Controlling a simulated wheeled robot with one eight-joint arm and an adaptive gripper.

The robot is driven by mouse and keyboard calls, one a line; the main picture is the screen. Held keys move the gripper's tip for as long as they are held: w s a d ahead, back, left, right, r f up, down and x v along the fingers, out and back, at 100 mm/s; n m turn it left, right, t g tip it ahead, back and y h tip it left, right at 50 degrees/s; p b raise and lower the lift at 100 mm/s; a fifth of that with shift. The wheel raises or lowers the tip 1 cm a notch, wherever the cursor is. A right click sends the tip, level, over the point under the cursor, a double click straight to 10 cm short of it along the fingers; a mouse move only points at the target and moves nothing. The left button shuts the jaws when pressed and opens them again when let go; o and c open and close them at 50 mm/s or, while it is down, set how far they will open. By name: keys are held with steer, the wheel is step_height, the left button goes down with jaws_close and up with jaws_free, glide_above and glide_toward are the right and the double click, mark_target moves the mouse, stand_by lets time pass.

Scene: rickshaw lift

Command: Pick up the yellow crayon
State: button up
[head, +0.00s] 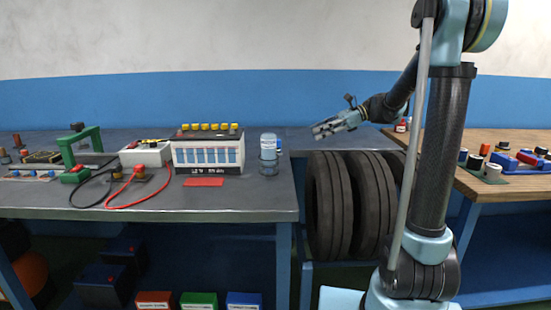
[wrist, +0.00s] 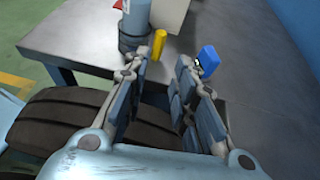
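The yellow crayon (wrist: 159,45) shows in the wrist view as a short yellow cylinder on the grey table, right beside a grey-blue bottle in a dark holder (wrist: 134,25). I cannot make out the crayon in the head view, where the bottle (head: 268,148) may hide it. My gripper (wrist: 160,72) is open and empty, and the crayon appears just beyond the gap between its fingertips. In the head view my gripper (head: 324,130) is to the right of the bottle, above the tyres. A small blue block (wrist: 208,59) appears beyond my right finger.
A large battery (head: 208,152) with yellow caps stands left of the bottle. Black tyres (head: 328,205) stand below my gripper. A wooden bench (head: 500,187) with several small items is at the right. The front right of the grey table (head: 250,195) is clear.

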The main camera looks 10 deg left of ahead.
steer(key=shift+x, duration=8)
steer(key=shift+w, duration=0.1)
jaws_close()
